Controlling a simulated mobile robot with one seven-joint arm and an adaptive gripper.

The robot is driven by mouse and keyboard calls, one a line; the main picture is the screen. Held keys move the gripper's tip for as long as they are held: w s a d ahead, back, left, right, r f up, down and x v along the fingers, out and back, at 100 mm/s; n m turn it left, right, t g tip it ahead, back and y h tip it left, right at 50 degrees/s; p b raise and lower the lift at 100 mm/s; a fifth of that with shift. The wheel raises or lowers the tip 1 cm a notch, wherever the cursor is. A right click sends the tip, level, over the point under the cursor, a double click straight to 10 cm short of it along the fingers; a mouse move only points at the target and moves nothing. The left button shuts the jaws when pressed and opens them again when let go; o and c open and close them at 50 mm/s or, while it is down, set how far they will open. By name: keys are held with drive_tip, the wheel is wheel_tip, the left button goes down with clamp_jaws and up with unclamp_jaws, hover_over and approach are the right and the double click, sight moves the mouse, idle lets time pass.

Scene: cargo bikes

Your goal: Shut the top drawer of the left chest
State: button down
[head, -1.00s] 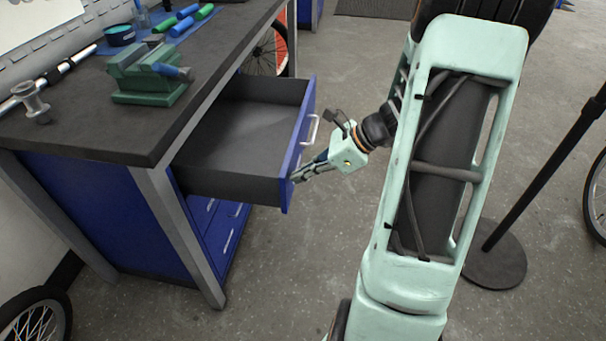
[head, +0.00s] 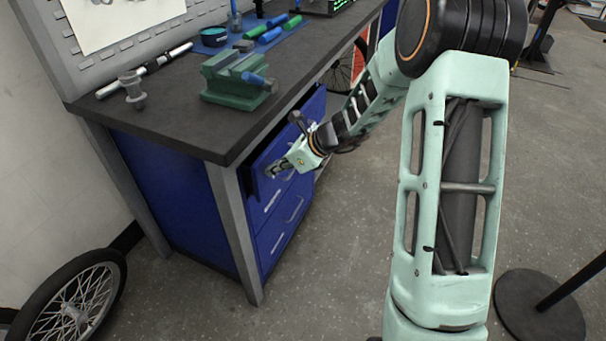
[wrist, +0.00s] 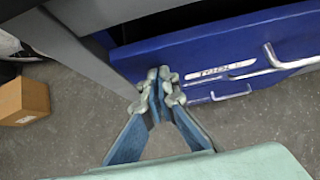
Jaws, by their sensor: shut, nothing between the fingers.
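In the wrist view the drawer front (wrist: 225,45) shows a white label and a metal handle (wrist: 290,60). My gripper (head: 272,171) is shut and empty, at the near end of the drawer front. In the wrist view its fingertips (wrist: 160,88) are at the lower left part of the front, seemingly against it. My wrist and forearm hide part of the drawer in the head view.
The workbench top (head: 180,118) overhangs the chest and carries a green vise (head: 235,85). A bench leg (head: 236,230) stands left of the drawers. A wheel (head: 70,305) is at lower left, a stand base (head: 540,305) at lower right. A box (wrist: 24,101) lies on the floor.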

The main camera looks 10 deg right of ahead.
sight(264, 161)
drive_tip(key=w+a, duration=0.1)
drive_tip(key=a, duration=0.1)
drive_tip(key=w+a, duration=0.1)
drive_tip(key=a, duration=0.1)
drive_tip(key=shift+w+p, duration=0.3)
drive_tip(key=shift+p, duration=0.05)
drive_tip(key=shift+w+a+r, duration=0.1)
drive_tip(key=shift+a+r, duration=0.1)
